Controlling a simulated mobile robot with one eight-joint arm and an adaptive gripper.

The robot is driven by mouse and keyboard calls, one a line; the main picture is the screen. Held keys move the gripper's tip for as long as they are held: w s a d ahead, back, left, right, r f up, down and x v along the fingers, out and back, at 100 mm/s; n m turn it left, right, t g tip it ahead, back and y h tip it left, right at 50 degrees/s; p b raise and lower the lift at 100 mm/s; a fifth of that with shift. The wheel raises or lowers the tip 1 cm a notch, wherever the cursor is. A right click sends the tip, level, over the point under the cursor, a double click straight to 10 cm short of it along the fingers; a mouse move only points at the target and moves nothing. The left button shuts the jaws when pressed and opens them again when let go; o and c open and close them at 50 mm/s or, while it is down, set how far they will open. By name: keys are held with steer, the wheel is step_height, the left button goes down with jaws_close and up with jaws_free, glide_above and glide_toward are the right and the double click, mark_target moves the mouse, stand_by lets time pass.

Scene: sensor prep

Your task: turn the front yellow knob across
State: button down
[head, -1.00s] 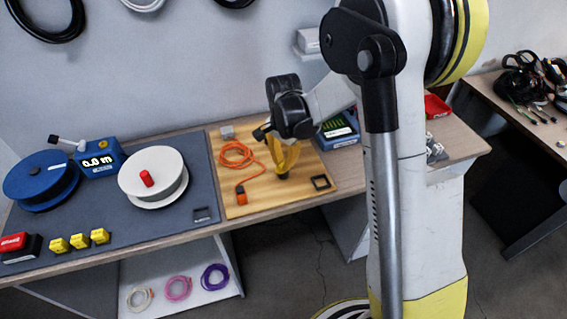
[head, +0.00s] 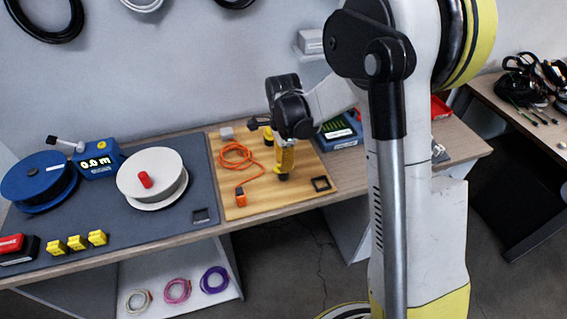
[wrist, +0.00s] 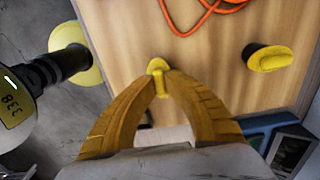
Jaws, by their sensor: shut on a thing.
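The front yellow knob (wrist: 158,66) shows between my fingertips in the wrist view, at the top middle. My gripper (wrist: 160,80) has its two orange-yellow fingers shut on this knob, one on each side. In the head view my gripper (head: 283,172) points down at the wooden board (head: 238,207), and it mostly hides the front knob. A second yellow knob (wrist: 268,58) on a black base stands apart, to the right in the wrist view. It also shows behind my gripper in the head view (head: 267,134).
A black square frame (head: 321,184) is to the right on the board. A blue device (head: 338,133) stands behind right. A white reel (head: 150,172) stands on the grey mat left.

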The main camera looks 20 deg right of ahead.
stand_by(0.3)
steer(key=c, duration=1.4)
jaws_free()
step_height(320, 180, up, 12)
